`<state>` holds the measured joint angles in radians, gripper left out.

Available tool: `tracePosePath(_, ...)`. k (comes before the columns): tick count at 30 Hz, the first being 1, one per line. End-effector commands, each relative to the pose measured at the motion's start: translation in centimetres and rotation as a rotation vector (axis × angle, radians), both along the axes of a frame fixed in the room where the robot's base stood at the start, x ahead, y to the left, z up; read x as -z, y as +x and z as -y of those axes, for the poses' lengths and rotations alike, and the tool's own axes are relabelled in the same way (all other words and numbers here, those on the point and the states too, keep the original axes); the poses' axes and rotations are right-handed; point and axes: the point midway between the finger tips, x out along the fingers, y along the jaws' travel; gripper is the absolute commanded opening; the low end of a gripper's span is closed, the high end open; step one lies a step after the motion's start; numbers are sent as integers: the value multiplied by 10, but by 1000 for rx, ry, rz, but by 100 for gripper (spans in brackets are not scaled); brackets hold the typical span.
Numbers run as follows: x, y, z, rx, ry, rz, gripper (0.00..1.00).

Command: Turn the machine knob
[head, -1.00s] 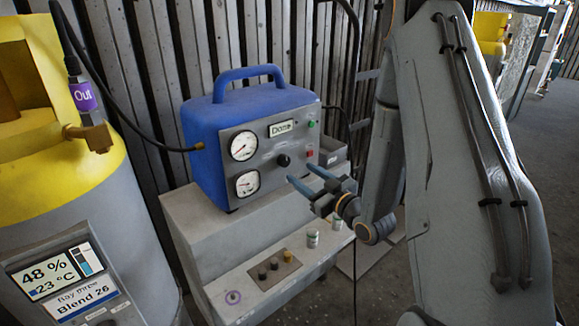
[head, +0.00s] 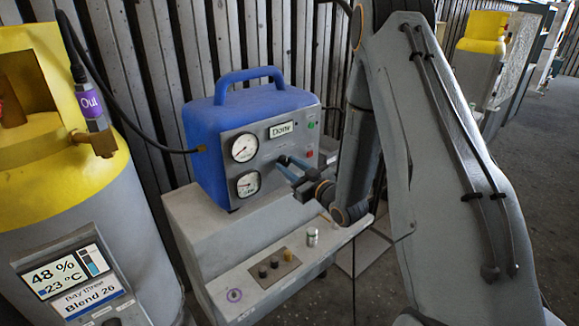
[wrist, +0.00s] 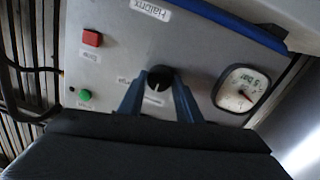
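The machine is a blue-cased unit (head: 225,110) with a handle and a grey front panel, on a grey stepped bench. Its black knob (wrist: 159,79) has a white pointer mark and shows in the wrist view between my fingertips. My gripper (head: 287,167) is at the panel in the head view, its blue-grey fingers pointing at the knob. In the wrist view, my gripper (wrist: 160,86) has one finger on each side of the knob. The fingers are apart. I cannot tell whether they touch the knob. In the head view the fingers largely cover the knob.
The panel has two gauges (head: 244,148), a small display (head: 281,130), a red button (wrist: 92,38) and a green button (wrist: 85,95). Small knobs (head: 274,263) and a small bottle (head: 312,236) are on the lower bench. A yellow-topped tank (head: 85,190) stands left with a hose.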

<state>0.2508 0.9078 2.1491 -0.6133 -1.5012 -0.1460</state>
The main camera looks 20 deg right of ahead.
Motion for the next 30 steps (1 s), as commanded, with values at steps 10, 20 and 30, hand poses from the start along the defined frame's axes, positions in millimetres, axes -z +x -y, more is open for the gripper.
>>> tracePosePath(10,0,0,0,0,13,-6,9)
tracePosePath(20,-1,0,0,1,160,-71,9)
tracePosePath(30,-2,0,1,0,444,-200,9)
